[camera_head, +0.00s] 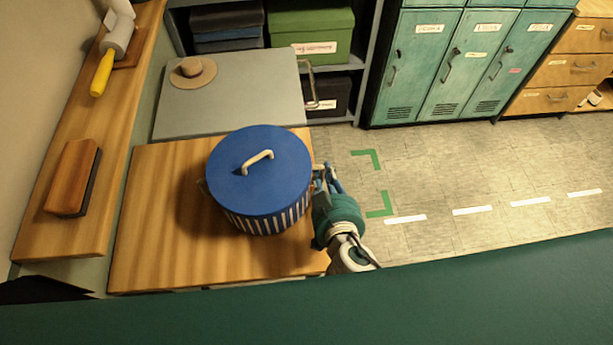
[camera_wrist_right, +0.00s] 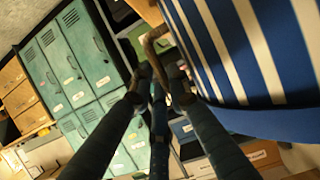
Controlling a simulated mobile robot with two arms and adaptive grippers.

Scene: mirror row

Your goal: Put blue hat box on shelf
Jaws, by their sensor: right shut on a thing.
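The blue hat box (camera_head: 262,168) has a round blue lid with a pale handle on top and blue-and-white striped sides. In the head view it is over the wooden counter top; I cannot tell whether it touches the wood. My right gripper (camera_head: 326,177) is at its right side, shut on its side handle. In the right wrist view, the striped wall (camera_wrist_right: 235,50) fills the upper right, and the gripper's fingers (camera_wrist_right: 158,90) meet at the tan loop handle (camera_wrist_right: 153,45). The shelf (camera_head: 362,65) stands at the back with boxes on it. My left gripper is not in view.
A grey surface (camera_head: 225,105) with a tan hat (camera_head: 192,71) lies behind the counter (camera_head: 150,225). A green box (camera_head: 310,28) and dark boxes fill the visible shelf bays. Teal lockers (camera_head: 455,60) stand right; the floor (camera_head: 470,170) before them is clear. A brush (camera_head: 73,178) lies left.

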